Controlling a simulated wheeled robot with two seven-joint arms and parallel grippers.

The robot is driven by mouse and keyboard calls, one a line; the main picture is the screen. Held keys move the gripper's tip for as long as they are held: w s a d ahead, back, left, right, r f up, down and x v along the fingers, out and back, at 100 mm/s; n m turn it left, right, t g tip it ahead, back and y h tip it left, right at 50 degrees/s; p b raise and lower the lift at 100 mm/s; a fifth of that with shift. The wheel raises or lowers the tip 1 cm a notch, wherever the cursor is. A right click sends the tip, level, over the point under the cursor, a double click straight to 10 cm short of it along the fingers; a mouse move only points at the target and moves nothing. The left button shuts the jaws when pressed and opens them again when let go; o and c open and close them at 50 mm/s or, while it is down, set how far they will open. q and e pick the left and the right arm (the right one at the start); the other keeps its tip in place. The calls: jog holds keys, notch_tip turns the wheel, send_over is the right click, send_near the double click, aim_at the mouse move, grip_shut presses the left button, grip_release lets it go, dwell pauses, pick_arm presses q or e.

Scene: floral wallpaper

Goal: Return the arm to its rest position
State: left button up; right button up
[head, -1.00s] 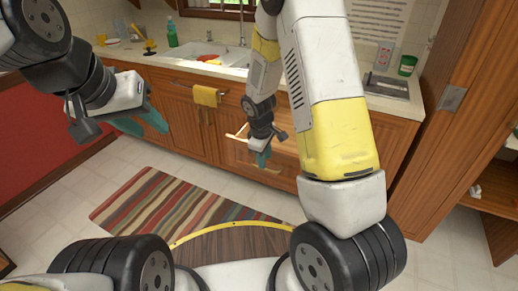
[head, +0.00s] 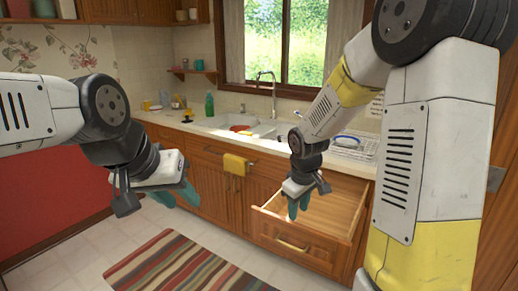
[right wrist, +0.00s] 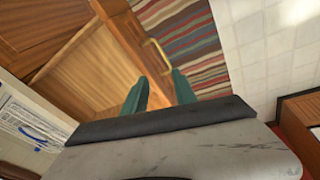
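My left gripper (head: 176,196) hangs at the left in the head view, in front of the cabinets and above the floor. Its teal fingers look apart, with nothing between them. My right gripper (head: 298,205) is over the pulled-out wooden drawer (head: 352,222) below the counter. In the right wrist view its two teal fingers (right wrist: 159,92) are apart and empty, with the drawer's front and handle beyond them. The right arm is bent and reaches forward from the right side of the head view.
The drawer juts out from the cabinets, its visible inside bare. The counter holds a sink (head: 238,127), a green bottle (head: 209,104) and a dish rack (head: 350,146). A yellow towel (head: 235,164) hangs on the cabinet front. A striped rug (head: 180,264) lies on the floor.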

jog(key=s+d+r+m+t+y, duration=0.1)
jog(key=s+r+m, duration=0.6)
jog(key=s+r, duration=1)
jog(key=shift+s+t+y, duration=0.7)
jog(key=shift+t, duration=0.5)
jog(key=shift+d, duration=0.15)
